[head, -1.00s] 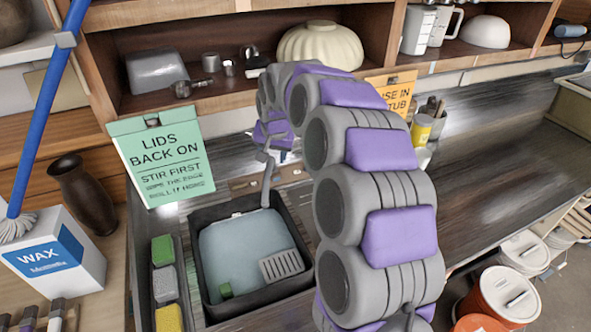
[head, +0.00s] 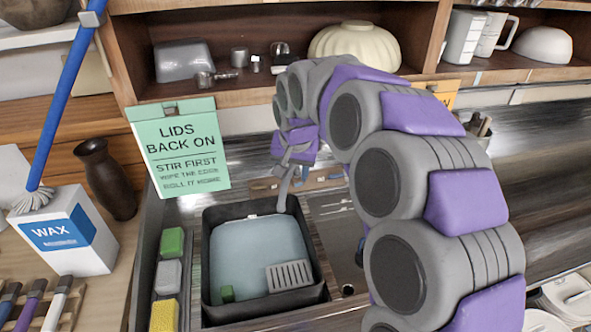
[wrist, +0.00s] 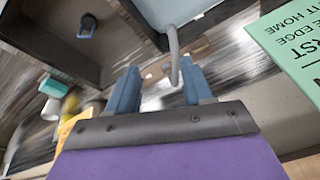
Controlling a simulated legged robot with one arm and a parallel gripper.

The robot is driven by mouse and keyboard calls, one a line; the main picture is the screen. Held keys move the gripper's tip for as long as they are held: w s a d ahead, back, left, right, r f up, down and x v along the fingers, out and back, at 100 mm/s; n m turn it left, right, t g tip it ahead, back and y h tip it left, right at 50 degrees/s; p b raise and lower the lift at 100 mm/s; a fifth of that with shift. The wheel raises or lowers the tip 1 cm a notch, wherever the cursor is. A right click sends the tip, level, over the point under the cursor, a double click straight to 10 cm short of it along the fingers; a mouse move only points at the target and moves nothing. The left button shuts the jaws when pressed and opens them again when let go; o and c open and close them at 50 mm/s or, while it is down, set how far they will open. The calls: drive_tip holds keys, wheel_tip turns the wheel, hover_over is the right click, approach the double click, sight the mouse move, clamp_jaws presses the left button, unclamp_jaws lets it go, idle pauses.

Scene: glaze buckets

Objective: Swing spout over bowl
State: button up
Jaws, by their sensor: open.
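The grey spout (head: 283,192) is a slim bent tube at the back edge of a dark square basin (head: 211,290) holding pale blue water. Its lower end points down over the basin's back rim. My gripper (head: 290,165) is at the top of the spout, partly hidden by my purple and grey arm. In the wrist view my gripper (wrist: 157,84) has its two blue fingers spread. The spout (wrist: 174,55) shows between them, closer to the right finger; contact cannot be told.
A green sign (head: 178,145) hangs left of my gripper. Several sponges (head: 168,277) line the basin's left side. A wax box (head: 65,232) and dark vase (head: 105,180) stand further left. A wooden shelf (head: 230,92) with vessels runs behind. The counter at right is mostly clear.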

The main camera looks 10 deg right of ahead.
drive_tip(key=w+d+m+t+p, duration=0.1)
drive_tip(key=w+d+t, duration=0.15)
drive_tip(key=w, duration=0.85)
approach(289, 174)
drive_tip(key=shift+g, duration=0.45)
drive_tip(key=x, duration=0.2)
drive_tip(key=b+x, duration=0.1)
drive_tip(key=x, duration=0.2)
drive_tip(key=b+x, duration=0.1)
drive_tip(key=x, duration=0.1)
drive_tip(key=shift+w+d+f, duration=0.15)
drive_tip(key=shift+w, duration=0.3)
drive_tip(key=shift+w+f, duration=0.15)
drive_tip(key=shift+f, duration=0.2)
drive_tip(key=shift+w+a+f, duration=0.2)
drive_tip(key=shift+a+f, duration=0.15)
drive_tip(key=shift+a, duration=0.1)
drive_tip(key=shift+d, duration=0.1)
drive_tip(key=shift+d, duration=0.15)
drive_tip(key=shift+c, duration=1.4)
clamp_jaws()
